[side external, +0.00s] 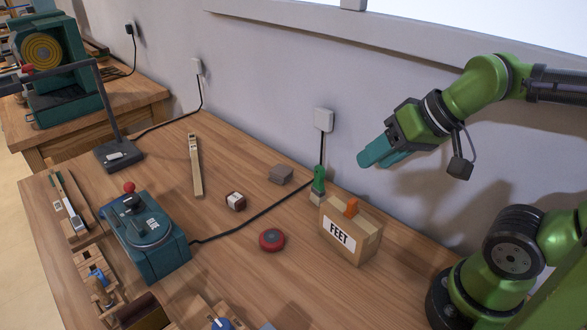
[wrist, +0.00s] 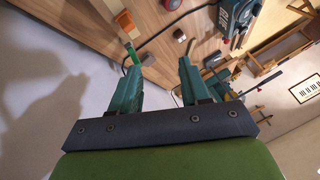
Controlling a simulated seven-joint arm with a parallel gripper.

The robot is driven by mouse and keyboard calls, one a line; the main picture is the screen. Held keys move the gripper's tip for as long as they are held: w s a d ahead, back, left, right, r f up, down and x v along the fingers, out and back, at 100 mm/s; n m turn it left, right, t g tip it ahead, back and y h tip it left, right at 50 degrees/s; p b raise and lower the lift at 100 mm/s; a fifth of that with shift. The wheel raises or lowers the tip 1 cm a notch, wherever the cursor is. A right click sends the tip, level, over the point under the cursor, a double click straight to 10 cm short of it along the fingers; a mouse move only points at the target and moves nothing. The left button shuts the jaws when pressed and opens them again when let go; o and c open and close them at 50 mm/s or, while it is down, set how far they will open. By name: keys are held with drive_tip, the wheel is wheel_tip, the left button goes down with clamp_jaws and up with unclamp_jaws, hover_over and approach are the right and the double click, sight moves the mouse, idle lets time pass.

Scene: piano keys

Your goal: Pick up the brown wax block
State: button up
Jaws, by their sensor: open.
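A small grey-brown block (side external: 281,174), which looks like the brown wax block, lies on the wooden table near the wall. In the wrist view a small brown block (wrist: 148,59) shows beyond and between my fingers, probably the same one. My gripper (side external: 372,158) is raised above the table, to the right of the block and well apart from it. In the wrist view its two teal fingers (wrist: 158,80) are spread with nothing between them.
A cardboard box marked FEET (side external: 340,237) and a green-handled tool (side external: 318,182) stand between block and arm. A dark cable (side external: 255,218) crosses the table. A red round object (side external: 272,239), a brown-and-white block (side external: 235,201), a wooden strip (side external: 195,165) and a teal machine (side external: 147,235) lie around.

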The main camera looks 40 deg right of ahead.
idle(0.3)
drive_tip(key=o, duration=0.3)
drive_tip(key=shift+o, duration=0.2)
drive_tip(key=n+g+h, duration=0.2)
drive_tip(key=n+g, duration=0.1)
drive_tip(key=n, duration=0.2)
approach(236, 198)
drive_tip(key=x, duration=0.9)
drive_tip(key=shift+w+f, duration=0.1)
